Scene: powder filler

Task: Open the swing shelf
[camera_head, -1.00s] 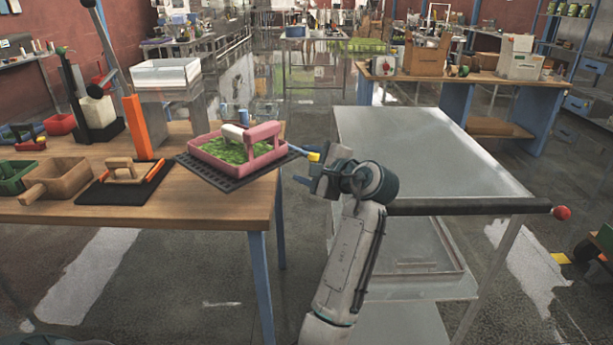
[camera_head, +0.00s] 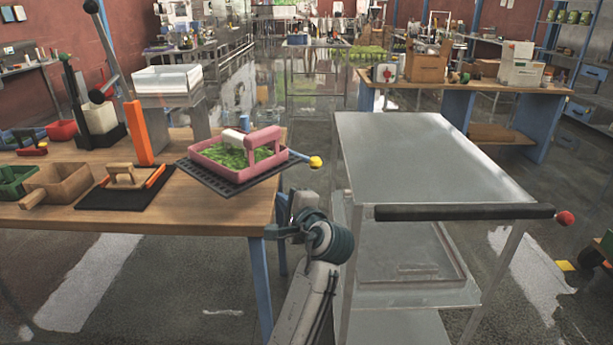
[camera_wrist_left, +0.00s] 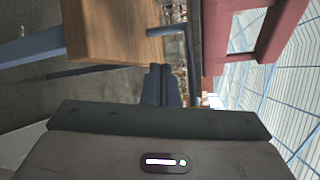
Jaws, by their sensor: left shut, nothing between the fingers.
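The swing shelf (camera_head: 205,177) is a dark perforated plate at the right end of the wooden bench, with a rod ending in a yellow knob (camera_head: 316,162) at its right. A pink bin (camera_head: 262,152) with green contents stands on the shelf. My left gripper (camera_head: 285,207) is below and left of the knob, beside the bench's right edge, apart from the knob. In the left wrist view its fingers (camera_wrist_left: 162,84) are together and empty. The bin also shows there (camera_wrist_left: 230,45), at the upper right. My right gripper is not in view.
The wooden bench (camera_head: 225,207) carries wooden and green boxes and an orange post (camera_head: 139,133). A metal cart (camera_head: 420,155) with a black bar and red knob (camera_head: 565,217) stands close right of my left arm. Floor shows between bench and cart.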

